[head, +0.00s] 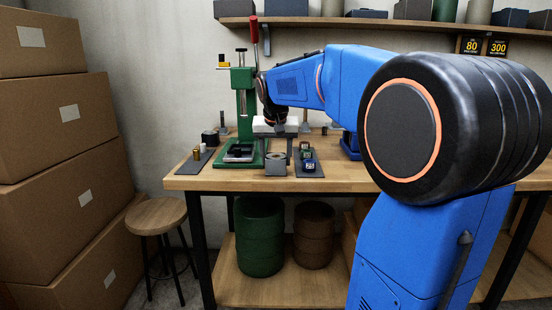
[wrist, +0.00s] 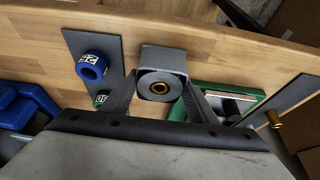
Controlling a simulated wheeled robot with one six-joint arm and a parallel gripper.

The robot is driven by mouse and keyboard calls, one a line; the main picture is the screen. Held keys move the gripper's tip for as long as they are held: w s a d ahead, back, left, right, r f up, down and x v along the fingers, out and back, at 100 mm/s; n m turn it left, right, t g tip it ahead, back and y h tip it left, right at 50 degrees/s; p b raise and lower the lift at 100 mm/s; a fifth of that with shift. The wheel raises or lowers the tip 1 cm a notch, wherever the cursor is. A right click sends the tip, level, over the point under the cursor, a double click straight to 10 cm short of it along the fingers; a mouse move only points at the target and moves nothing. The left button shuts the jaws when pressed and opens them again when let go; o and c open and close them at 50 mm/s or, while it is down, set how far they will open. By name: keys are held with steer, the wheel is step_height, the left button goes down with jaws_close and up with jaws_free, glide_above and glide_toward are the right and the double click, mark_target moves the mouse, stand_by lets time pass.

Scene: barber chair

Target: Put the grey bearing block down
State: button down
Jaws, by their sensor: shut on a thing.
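The grey bearing block (head: 275,168) is between the fingers of my gripper (head: 276,152), near the front edge of the workbench (head: 340,180).
A green arbor press (head: 244,105) stands left of the block. A dark mat (head: 308,172) with a blue ring (wrist: 91,66) and a green ring lies right of it in the head view. A brass piece (head: 196,153) is on another mat at the far left. Bare wood lies farther right.

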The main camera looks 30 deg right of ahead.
steer(key=c, duration=0.7)
jaws_free()
steer(key=shift+f, duration=0.1)
steer(key=v, duration=1.2)
steer(key=s+a+f+n+y, duration=0.1)
steer(key=s+a+f+n, duration=0.1)
steer(key=s+a+f, duration=0.3)
steer(key=s+a+f+n, duration=0.2)
steer(key=s+a+f, duration=0.3)
steer(key=s+f, duration=0.8)
steer(key=s+a+f+n+t+y, duration=0.1)
steer(key=s+a+f, duration=0.3)
steer(key=s+f, duration=0.5)
steer(key=shift+s+a+f+n+y, duration=0.2)
steer(key=shift+a+f+n+y, duration=0.25)
steer(key=shift+n, duration=0.45)
